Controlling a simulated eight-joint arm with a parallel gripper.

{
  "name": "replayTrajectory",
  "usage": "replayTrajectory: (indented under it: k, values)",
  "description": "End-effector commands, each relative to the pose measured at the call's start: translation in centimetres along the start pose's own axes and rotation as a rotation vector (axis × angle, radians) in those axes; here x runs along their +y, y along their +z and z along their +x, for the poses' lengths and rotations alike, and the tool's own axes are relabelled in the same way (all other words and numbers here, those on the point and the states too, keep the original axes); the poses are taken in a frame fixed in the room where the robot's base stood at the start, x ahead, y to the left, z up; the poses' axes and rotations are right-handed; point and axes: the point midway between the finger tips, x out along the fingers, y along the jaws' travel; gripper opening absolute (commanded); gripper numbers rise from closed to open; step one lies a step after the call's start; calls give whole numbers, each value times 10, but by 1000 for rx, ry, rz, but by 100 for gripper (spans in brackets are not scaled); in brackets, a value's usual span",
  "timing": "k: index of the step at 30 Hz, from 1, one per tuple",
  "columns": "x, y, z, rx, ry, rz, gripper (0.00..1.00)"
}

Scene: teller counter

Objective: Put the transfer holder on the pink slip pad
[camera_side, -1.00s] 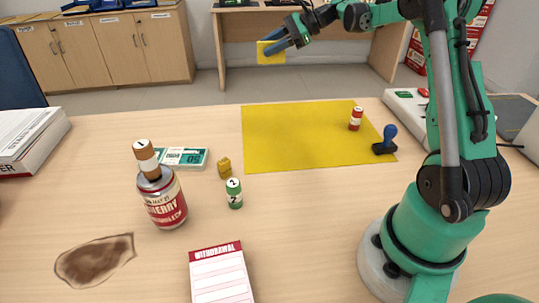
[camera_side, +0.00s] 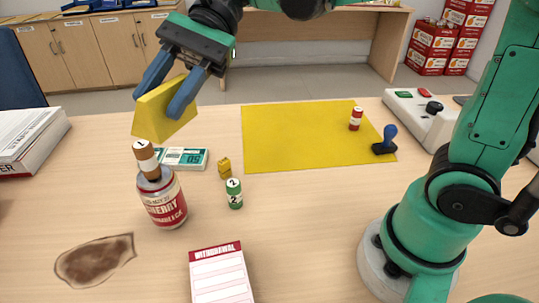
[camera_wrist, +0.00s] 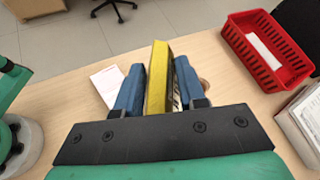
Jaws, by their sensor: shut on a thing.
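A yellow block-like holder (camera_side: 158,118), which I take as the transfer holder, is clamped between the blue fingers of my gripper (camera_side: 160,102). It is tilted and in the air at the upper left of the side view, above or behind the cherry can. The wrist view shows the holder (camera_wrist: 158,75) edge-on between both fingers, with some print on its right face. The slip pad (camera_side: 220,275), with a red "WITHDRAWAL" header and pale pink-white sheet, lies flat at the front of the counter. It also shows in the wrist view (camera_wrist: 106,84), partly hidden by the left finger.
A cherry can (camera_side: 164,203) with a brown roll marked 1 on top stands left of the pad. A yellow mat (camera_side: 300,140) lies behind. A red basket (camera_wrist: 268,45) shows too.

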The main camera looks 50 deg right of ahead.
Motion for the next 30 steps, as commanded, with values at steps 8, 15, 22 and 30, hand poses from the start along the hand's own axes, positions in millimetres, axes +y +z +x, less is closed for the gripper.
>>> replayTrajectory:
  k: [8, 15, 22, 30]
  values:
    - [30, 25, 35, -56, 129, -77, 0]
    - [46, -13, 57, -57, 131, -78, 0]
    - [61, -54, 80, -57, 130, -77, 0]
    - [78, -94, 102, -56, 129, -77, 0]
